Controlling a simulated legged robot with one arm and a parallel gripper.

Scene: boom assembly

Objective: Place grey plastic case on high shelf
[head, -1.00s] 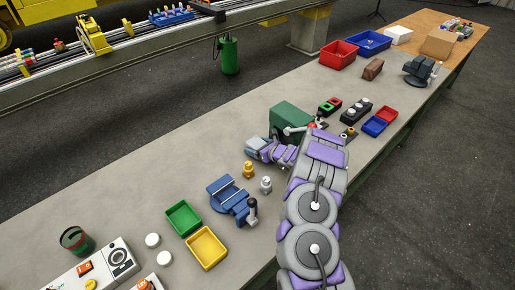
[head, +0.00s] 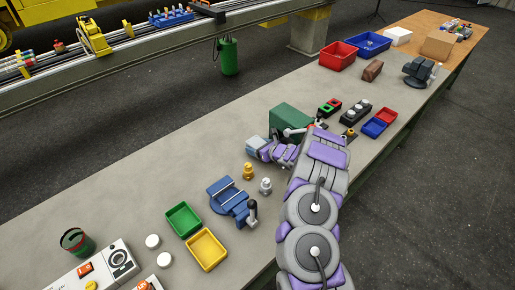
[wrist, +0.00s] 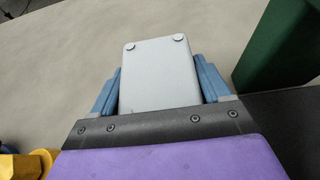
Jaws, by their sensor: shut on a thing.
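The grey plastic case (wrist: 158,75) is a light grey box with small round feet at two corners. In the wrist view it sits between the two blue fingers of my gripper (wrist: 160,88), which is shut on it from both sides. In the head view my gripper (head: 257,147) is over the workbench, just left of a green box, with the grey case (head: 252,143) partly showing at its tip. I cannot tell whether the case touches the bench. No high shelf can be made out in these frames.
The green box (head: 291,120) stands close to my gripper; it also shows in the wrist view (wrist: 282,45). Yellow (head: 248,171) and silver (head: 265,186) fittings and a blue vise (head: 230,197) are nearer.

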